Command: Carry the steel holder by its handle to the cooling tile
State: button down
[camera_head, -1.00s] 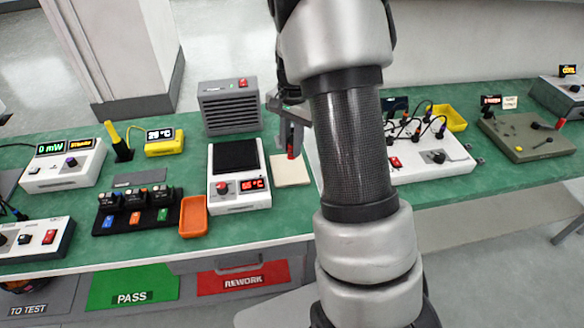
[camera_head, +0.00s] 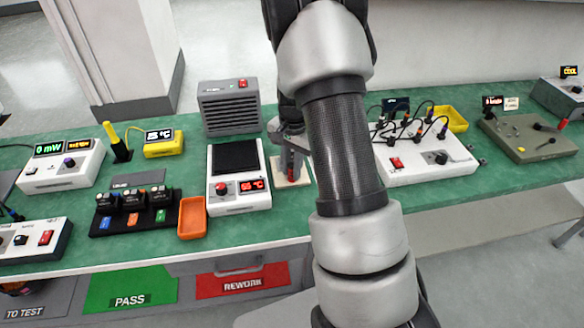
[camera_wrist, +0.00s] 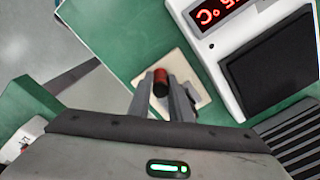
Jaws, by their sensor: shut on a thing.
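My gripper (camera_head: 291,174) is over the cooling tile (camera_head: 279,184), a cream square on the green bench to the right of the white hot plate. In the wrist view the gripper (camera_wrist: 160,92) is shut on the red handle (camera_wrist: 160,78) of the steel holder, which is seen nearly end-on between the fingers. The tile (camera_wrist: 197,72) shows beyond and beside the fingers. The holder's steel part is hidden, so I cannot tell whether it touches the tile.
The white hot plate (camera_head: 220,196) with a red readout stands close left of the tile. A grey fan box (camera_head: 229,108) is behind it. A white station with cables (camera_head: 430,168) is to the right, past my arm. An orange tray (camera_head: 192,217) lies left.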

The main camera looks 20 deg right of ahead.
jog(key=c, duration=1.6)
grip_release()
